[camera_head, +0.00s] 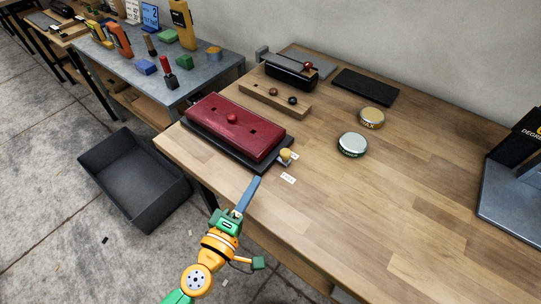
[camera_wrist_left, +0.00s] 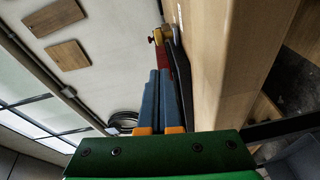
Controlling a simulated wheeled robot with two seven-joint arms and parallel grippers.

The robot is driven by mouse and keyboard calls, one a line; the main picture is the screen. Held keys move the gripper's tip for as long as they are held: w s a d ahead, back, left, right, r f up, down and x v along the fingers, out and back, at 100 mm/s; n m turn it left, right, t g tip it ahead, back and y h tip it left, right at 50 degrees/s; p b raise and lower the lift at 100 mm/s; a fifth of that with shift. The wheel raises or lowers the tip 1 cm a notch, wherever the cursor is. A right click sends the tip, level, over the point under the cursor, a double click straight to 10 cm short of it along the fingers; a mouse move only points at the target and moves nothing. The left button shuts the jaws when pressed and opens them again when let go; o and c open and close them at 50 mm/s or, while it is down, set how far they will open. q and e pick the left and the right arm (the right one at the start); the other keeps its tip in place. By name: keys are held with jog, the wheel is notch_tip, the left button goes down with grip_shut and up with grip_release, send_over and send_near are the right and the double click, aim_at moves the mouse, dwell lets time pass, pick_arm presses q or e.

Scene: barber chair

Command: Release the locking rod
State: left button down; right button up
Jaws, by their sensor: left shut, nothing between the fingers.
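My right gripper is out of view.
Two round tins (camera_head: 352,145) and a wooden strip (camera_head: 262,98) lie farther back. A dark bin (camera_head: 130,175) stands on the floor at left.

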aim_at(270, 164)
pick_arm(q)
jog(key=x, duration=0.9)
jog(key=shift+w+d, duration=0.1)
jog(key=shift+w, duration=0.2)
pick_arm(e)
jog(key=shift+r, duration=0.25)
pick_arm(q)
jog(key=s+d, duration=0.2)
jog(key=d, duration=0.1)
jog(key=shift+s+d+p, duration=0.2)
jog(key=shift+s+p, duration=0.1)
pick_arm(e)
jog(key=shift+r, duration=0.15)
